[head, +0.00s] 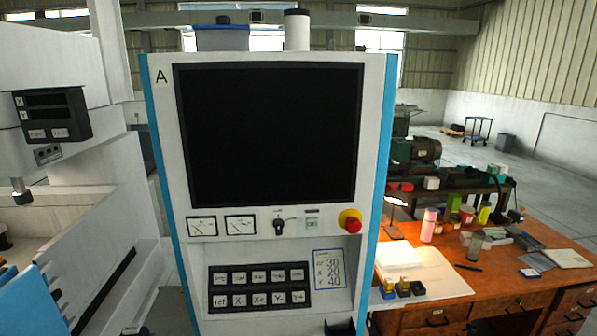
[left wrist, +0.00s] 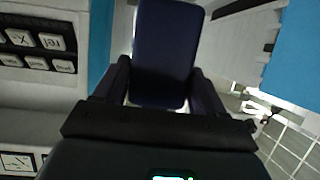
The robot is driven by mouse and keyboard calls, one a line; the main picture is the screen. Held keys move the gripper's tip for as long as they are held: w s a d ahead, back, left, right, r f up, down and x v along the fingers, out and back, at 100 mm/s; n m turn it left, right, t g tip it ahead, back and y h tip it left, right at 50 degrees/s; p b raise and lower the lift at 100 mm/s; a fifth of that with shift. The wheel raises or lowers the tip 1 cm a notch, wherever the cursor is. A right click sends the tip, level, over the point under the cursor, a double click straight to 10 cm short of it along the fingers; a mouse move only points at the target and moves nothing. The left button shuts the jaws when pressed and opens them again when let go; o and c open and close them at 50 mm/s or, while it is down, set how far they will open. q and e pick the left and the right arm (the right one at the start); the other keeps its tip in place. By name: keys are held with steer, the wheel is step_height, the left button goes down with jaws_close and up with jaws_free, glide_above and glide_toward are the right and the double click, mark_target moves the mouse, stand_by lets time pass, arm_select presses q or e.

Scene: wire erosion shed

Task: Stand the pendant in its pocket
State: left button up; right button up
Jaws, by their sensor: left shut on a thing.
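My left gripper (left wrist: 165,85) is shut on a dark navy slab-like thing, which I take to be the pendant (left wrist: 167,45). In the head view neither pendant nor gripper can be made out with certainty. A dark bracket (head: 340,327), possibly the pocket, shows at the console's lower right, cut off by the picture's bottom edge. My right gripper is in neither view.
The tall console (head: 379,110) stands in the middle, with a dark screen, a red stop button (head: 352,225) and a keypad (head: 258,287). A white machine (head: 95,190) is at left. A wooden bench (head: 500,285) with several small items is at right.

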arm_select(q)
steer(key=s+d+f+m+h, duration=0.1)
steer(key=s+d+f, duration=0.35)
steer(key=d, duration=0.25)
steer(key=s+d+f+m+h, duration=0.1)
steer(key=s+d+f, duration=0.2)
steer(key=s+d, duration=0.35)
steer(key=s+d+r+p, duration=0.2)
steer(key=s+r+p, duration=0.1)
steer(key=r+p, duration=0.5)
steer(key=s+d+r+p, duration=0.3)
steer(key=r+p, duration=0.6)
steer(key=p, duration=0.4)
steer(key=shift+s+r+h, duration=0.15)
steer(key=shift+r+h, duration=0.1)
steer(key=shift+h, duration=0.05)
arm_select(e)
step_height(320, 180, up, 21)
arm_select(q)
steer(key=shift+a+r, duration=0.1)
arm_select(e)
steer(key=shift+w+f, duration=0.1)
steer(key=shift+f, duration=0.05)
